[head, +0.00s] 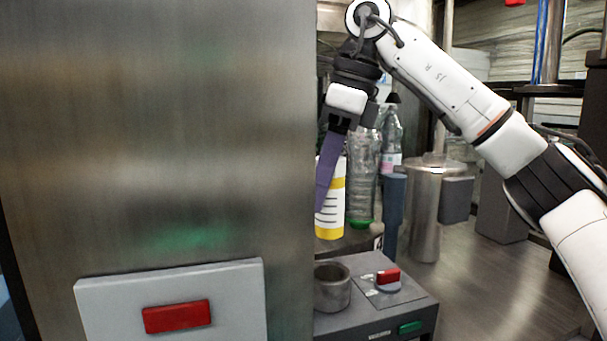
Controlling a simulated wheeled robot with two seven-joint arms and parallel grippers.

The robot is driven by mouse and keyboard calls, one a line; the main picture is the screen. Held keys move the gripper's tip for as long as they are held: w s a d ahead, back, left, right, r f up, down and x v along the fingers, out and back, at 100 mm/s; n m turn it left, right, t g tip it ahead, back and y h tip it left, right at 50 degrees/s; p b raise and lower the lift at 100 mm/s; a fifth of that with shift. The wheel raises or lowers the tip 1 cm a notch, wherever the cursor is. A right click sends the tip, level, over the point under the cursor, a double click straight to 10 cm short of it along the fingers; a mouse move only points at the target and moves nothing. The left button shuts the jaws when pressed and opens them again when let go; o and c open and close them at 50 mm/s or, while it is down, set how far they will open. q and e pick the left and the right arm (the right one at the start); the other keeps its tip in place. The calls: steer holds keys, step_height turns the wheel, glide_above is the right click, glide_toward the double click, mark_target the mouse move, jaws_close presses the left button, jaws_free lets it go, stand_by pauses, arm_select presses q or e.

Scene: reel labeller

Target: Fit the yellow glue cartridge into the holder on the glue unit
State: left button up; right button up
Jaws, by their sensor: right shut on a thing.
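The glue cartridge (334,217) is white with yellow bands and dark print lines. It hangs upright in my right gripper (325,190), whose purple finger lies along its side. My right gripper is shut on it. The large metal panel on the left cuts off part of the cartridge's left side. The holder (332,294) is a grey round cup on top of the glue unit (412,300), below the cartridge. The cartridge is above and apart from the holder. The panel hides the unit's left part. My left gripper is out of view.
The tall metal panel (160,130) fills the left side, close to the gripper, with a red button (177,316) on a grey plate. The unit has a red switch (388,278) and a green button (410,327). Clear bottles (363,185) and a metal canister (426,205) stand behind.

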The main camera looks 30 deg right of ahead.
steer(key=shift+d+r, duration=0.1)
steer(key=shift+r, duration=0.15)
steer(key=shift+f, duration=0.1)
steer(key=shift+s+f, duration=0.15)
steer(key=shift+f, duration=1.6)
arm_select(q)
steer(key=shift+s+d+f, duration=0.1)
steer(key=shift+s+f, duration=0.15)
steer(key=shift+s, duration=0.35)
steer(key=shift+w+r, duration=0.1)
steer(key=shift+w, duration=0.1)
arm_select(e)
steer(key=shift+f, duration=0.1)
